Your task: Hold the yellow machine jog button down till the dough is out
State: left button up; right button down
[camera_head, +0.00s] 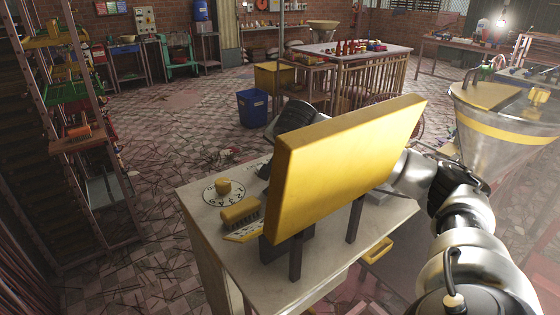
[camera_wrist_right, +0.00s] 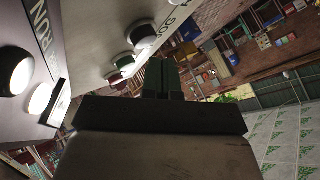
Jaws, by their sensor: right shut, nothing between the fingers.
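The yellow machine's panel (camera_head: 345,155) stands tilted on two dark legs, and I see its yellow back in the head view. My right arm reaches behind this panel, which hides the right fingers there. In the right wrist view my right gripper (camera_wrist_right: 162,76) is shut and empty, its fingers beside a panel face with buttons. A dark round button (camera_wrist_right: 143,34) sits near a "JOG" label, just past the fingertips. I cannot tell whether the fingers touch a button. No dough is visible. My left gripper is out of view.
A metal hopper (camera_head: 500,125) stands at right. A blue bin (camera_head: 252,108) is behind. A shelf rack (camera_head: 85,130) is at left; the floor between is mostly open.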

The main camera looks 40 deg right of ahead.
jog(key=shift+f, duration=0.3)
jog(key=shift+f+b, duration=0.55)
dwell(0.6)
jog(key=shift+a+f, duration=0.15)
jog(key=shift+f, duration=0.25)
dwell(1.4)
dwell(1.3)
jog(key=shift+r+p, duration=0.4)
jog(key=shift+r, duration=0.3)
jog(key=shift+s+d+r, duration=0.2)
jog(key=shift+d+r, duration=0.1)
jog(key=shift+r, duration=0.2)
jog(key=shift+w+a, duration=0.1)
jog(key=shift+w, duration=0.05)
